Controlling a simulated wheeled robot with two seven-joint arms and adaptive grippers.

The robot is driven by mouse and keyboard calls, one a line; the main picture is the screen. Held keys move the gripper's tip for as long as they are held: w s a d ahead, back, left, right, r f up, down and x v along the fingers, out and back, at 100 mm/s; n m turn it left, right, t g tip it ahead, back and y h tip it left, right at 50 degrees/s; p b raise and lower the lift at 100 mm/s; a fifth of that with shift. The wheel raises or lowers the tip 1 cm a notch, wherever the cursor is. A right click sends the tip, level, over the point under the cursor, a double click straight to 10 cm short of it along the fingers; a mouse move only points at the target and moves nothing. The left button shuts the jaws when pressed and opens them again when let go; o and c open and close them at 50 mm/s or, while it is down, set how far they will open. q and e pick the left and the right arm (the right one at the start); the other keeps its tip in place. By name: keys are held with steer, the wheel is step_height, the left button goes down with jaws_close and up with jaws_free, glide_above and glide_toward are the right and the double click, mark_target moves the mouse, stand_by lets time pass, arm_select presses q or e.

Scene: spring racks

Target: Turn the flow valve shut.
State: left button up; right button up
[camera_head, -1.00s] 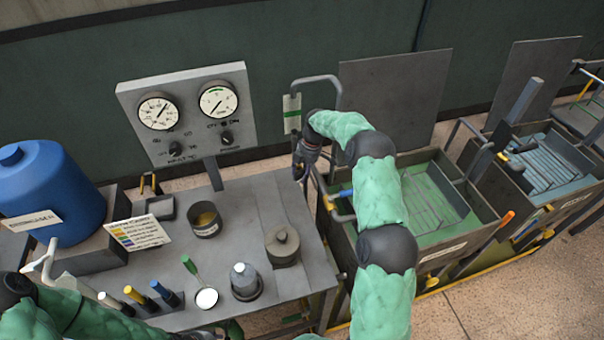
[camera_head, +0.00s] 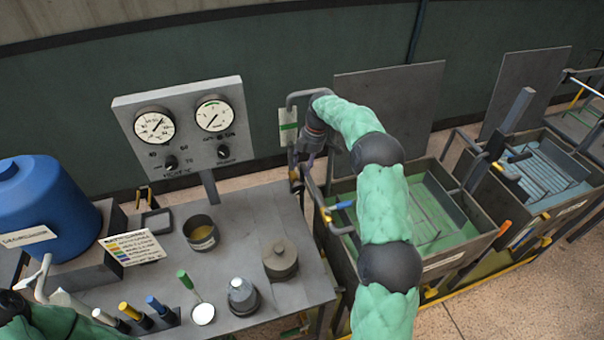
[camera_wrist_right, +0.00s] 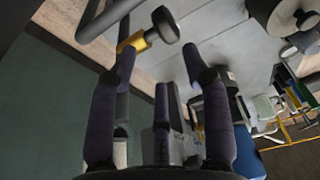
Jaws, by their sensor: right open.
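A valve with a yellow-brass body (camera_wrist_right: 138,41) and a dark round knob (camera_wrist_right: 165,25) shows at the top of the right wrist view, just beyond my fingertips. In the head view a small brass-coloured part of it (camera_head: 294,174) shows at the table's right edge, partly hidden by my gripper. My right gripper (camera_head: 305,163) points down beside it. In the wrist view its fingers (camera_wrist_right: 166,68) are spread, with nothing between them. The knob appears apart from the fingers.
A gauge panel (camera_head: 186,128) stands behind the table (camera_head: 240,215). Bent pipes (camera_head: 290,105) rise beside my right gripper. A tank with green liquid (camera_head: 425,225) and a blue-handled lever (camera_head: 340,205) lie right of it. A lidded pot (camera_head: 280,260) stands on the table.

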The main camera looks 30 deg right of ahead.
steer(key=shift+d+r, duration=0.15)
steer(key=shift+r, duration=0.55)
